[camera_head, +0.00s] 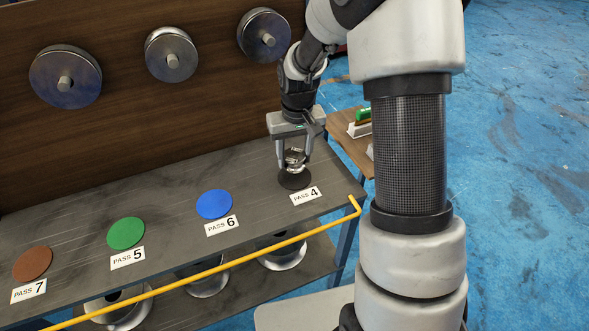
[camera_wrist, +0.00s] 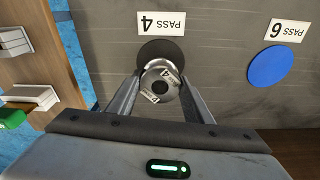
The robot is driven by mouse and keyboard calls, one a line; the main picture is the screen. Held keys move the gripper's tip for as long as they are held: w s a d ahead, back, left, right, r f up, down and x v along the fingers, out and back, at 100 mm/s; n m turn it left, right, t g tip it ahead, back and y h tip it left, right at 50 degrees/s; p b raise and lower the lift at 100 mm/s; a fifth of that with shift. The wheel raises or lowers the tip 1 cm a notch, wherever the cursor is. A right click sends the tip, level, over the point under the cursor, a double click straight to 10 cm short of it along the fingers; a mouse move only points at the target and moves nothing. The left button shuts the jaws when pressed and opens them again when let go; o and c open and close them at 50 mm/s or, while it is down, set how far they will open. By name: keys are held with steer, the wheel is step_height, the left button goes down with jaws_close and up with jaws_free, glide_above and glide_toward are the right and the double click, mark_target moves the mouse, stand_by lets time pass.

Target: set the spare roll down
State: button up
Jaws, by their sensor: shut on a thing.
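My gripper (camera_head: 293,162) is over the near right end of the grey shelf, its fingers pointing down. It is shut on the spare roll (camera_head: 295,157), a small shiny metal spool. In the wrist view the roll (camera_wrist: 158,88) sits between the two fingertips (camera_wrist: 162,92), with small white labels on its top face. Below it is a dark round mat (camera_head: 294,181) beside the "PASS 4" card (camera_head: 306,196). The roll hides part of the mat (camera_wrist: 154,47) in the wrist view. I cannot tell whether the roll touches the mat.
Blue (camera_head: 214,204), green (camera_head: 126,233) and brown (camera_head: 33,262) discs lie leftward by cards 6, 5 and 7. A yellow rail (camera_head: 215,268) runs along the front edge. Large spools (camera_head: 171,54) hang on the back board. A wooden side table (camera_head: 350,146) stands right.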

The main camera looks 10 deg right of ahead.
mark_target(294, 175)
steer(key=shift+f, duration=2.05)
steer(key=shift+f+b, duration=0.25)
steer(key=shift+b, duration=0.05)
steer(key=o, duration=1.5)
steer(key=shift+r, duration=0.1)
